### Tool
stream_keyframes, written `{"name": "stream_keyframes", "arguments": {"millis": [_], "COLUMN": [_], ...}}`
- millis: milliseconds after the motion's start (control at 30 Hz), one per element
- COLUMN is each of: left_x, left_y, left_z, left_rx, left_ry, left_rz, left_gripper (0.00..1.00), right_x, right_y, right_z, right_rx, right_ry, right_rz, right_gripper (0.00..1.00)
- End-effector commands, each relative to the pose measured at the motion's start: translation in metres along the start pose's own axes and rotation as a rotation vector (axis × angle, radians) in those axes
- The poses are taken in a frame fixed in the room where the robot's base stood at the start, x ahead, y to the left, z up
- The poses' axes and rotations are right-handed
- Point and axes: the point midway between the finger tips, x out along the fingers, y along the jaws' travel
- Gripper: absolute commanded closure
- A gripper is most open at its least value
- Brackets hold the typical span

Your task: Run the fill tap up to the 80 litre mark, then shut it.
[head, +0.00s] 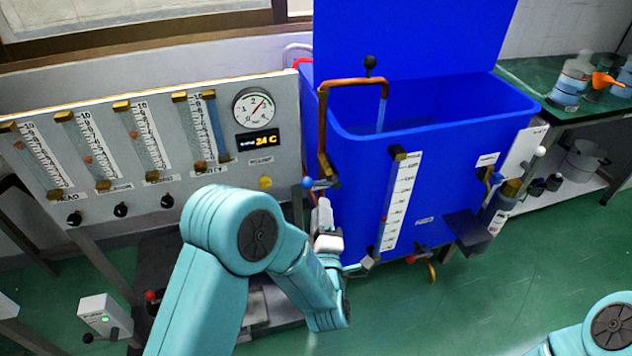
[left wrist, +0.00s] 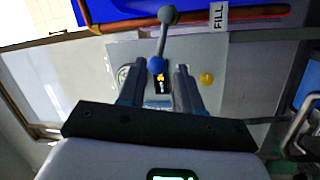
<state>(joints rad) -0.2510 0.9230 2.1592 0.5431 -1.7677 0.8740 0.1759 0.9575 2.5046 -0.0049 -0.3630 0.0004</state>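The blue tank (head: 450,170) stands open-topped right of centre. A copper fill pipe (head: 322,125) rises at its left and bends over the rim; a pale blue stream (head: 381,115) shows under its spout. The fill tap's blue knob (head: 308,183) is low on the pipe. In the left wrist view the blue knob (left wrist: 155,65) sits at the end of a grey lever, near the FILL label (left wrist: 218,16). My left gripper (head: 321,205) is open, its fingers (left wrist: 160,82) either side of the knob; contact is unclear. The level gauge (head: 400,200) has a red marker low down; its numbers are unreadable. My right gripper is out of view.
A grey panel (head: 225,130) with several flow tubes, a dial and a 24 C display stands left of the tank. A green bench (head: 540,90) with bottles is at right. Green floor is clear in front.

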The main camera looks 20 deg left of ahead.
Motion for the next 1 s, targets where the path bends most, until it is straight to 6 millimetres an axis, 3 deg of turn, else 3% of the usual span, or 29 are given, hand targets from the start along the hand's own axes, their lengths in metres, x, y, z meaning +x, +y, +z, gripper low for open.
{"name": "stream_keyframes", "arguments": {"millis": [200,400,800,900,1000], "left_x": [0.052,0.081,0.089,0.089,0.089], "left_y": [-0.001,-0.002,-0.002,-0.001,-0.001], "left_z": [-0.004,-0.005,-0.004,-0.004,-0.004], "left_rx": [0.000,0.001,0.001,0.001,0.001], "left_ry": [0.007,0.006,0.003,0.003,0.004], "left_rz": [0.001,-0.001,-0.001,-0.001,-0.001], "left_gripper": [0.66,0.66,0.66,0.98,1.00], "right_x": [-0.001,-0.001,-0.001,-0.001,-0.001], "right_y": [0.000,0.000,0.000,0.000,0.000], "right_z": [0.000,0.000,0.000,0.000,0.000], "right_rx": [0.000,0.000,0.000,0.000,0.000], "right_ry": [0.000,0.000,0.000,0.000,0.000], "right_rz": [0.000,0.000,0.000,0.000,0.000], "right_gripper": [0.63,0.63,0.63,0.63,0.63]}}
